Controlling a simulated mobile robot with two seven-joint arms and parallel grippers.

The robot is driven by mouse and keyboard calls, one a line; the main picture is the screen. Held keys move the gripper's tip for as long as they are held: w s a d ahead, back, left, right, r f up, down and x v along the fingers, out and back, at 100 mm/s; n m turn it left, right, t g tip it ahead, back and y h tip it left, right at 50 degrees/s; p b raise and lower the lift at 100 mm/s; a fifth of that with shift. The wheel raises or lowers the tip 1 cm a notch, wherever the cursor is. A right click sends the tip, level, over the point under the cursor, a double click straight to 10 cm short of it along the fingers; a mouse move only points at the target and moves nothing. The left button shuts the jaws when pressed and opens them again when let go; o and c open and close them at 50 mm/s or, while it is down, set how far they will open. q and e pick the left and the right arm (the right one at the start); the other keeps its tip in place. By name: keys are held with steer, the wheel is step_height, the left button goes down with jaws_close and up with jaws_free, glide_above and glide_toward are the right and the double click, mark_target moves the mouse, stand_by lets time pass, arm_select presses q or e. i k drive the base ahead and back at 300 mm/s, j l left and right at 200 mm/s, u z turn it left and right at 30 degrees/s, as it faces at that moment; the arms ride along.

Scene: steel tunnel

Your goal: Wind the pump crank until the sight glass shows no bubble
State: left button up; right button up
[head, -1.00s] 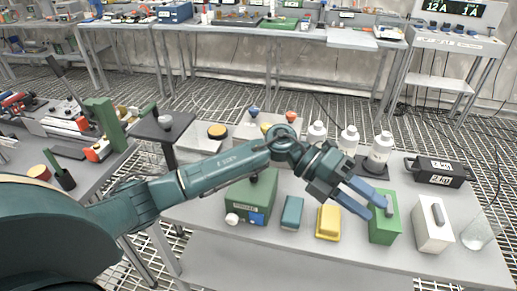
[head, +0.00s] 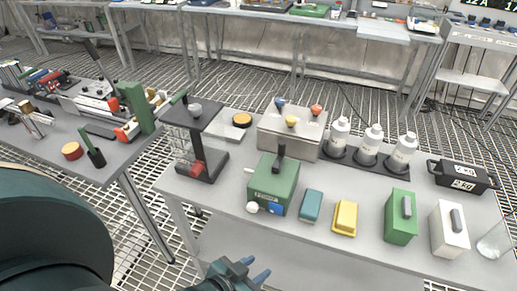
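A green box-shaped unit (head: 273,188) with a black upright handle (head: 279,153) on top stands near the table's front left. It has a white round part (head: 252,207) and a blue part (head: 275,209) low on its front. I cannot tell for sure whether this is the pump, and no sight glass or bubble can be made out. My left gripper (head: 255,269) is at the bottom edge, in front of the table and below the green unit. Its blue fingers are apart with nothing between them. My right gripper is not in view.
On the table (head: 330,258) are a teal block (head: 311,205), a yellow block (head: 345,217), a green block (head: 401,217), a white block (head: 449,229), several white bottles and a black case (head: 463,176). A dark stand (head: 202,160) is at left. A gap separates the left bench (head: 85,180).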

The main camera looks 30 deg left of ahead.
mark_target(276, 167)
steer(key=l+u, duration=0.2)
steer(key=u, duration=0.25)
steer(key=l+u, duration=0.2)
steer(key=u, duration=0.25)
steer(key=l+u, duration=0.15)
steer(key=u, duration=0.3)
steer(key=k+l+u, duration=0.65)
steer(key=l, duration=0.25)
steer(key=k+l+u, duration=0.1)
steer(key=k+l, duration=0.35)
steer(key=l, duration=0.2)
steer(key=k+l+u, duration=0.1)
steer(key=k+l, duration=0.35)
steer(key=l, duration=0.15)
